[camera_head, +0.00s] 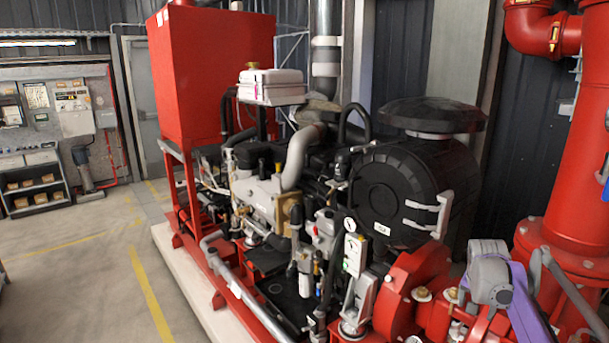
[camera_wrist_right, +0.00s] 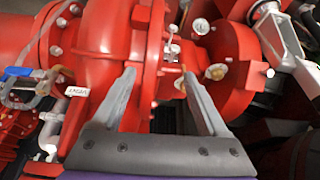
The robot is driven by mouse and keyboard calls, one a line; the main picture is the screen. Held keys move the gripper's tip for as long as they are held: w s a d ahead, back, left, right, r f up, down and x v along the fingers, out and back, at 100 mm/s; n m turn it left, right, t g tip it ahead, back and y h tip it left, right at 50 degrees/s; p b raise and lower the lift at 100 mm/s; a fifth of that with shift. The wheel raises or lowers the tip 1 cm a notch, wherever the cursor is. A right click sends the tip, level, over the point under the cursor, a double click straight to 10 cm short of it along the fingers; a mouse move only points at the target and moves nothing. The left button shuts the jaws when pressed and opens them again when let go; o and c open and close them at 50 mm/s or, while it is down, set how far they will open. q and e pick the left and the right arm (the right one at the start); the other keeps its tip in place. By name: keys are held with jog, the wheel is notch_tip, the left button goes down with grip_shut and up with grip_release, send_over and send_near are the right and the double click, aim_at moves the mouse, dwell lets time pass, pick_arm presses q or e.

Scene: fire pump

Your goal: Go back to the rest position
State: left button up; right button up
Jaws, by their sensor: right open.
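My right gripper (camera_wrist_right: 158,74) shows in the right wrist view with its two grey fingers spread apart and nothing held between them. The fingers point at a red pump casing (camera_wrist_right: 102,45) and its bolted flange. I cannot tell whether the fingertips touch it. In the head view, a purple and grey part of my right arm (camera_head: 497,285) is at the lower right, in front of the red pump; the fingertips cannot be made out there. My left gripper is not in view.
The engine with its black round housing (camera_head: 390,195) fills the middle. A thick red pipe (camera_head: 580,130) rises at the right, close to my right arm. A blue-handled valve (camera_wrist_right: 22,72) is left of the gripper. Open floor (camera_head: 75,270) lies at the left.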

jog(key=s+a+n+t+y, duration=0.1)
jog(key=s+a+n, duration=0.4)
jog(key=s+a, duration=1.1)
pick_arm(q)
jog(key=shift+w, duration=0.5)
pick_arm(e)
jog(key=s+a+f+n+y, duration=0.1)
jog(key=s+a+f+n, duration=0.1)
jog(key=s+a+f, duration=0.2)
jog(key=s+a+f+n+t+y, duration=0.1)
jog(key=s+a+f, duration=0.4)
jog(key=s, duration=0.6)
jog(key=shift+s+a+f+n+t, duration=0.15)
jog(key=shift+a+n+t, duration=0.15)
jog(key=shift+a+n, duration=0.55)
jog(key=shift+a+m, duration=0.25)
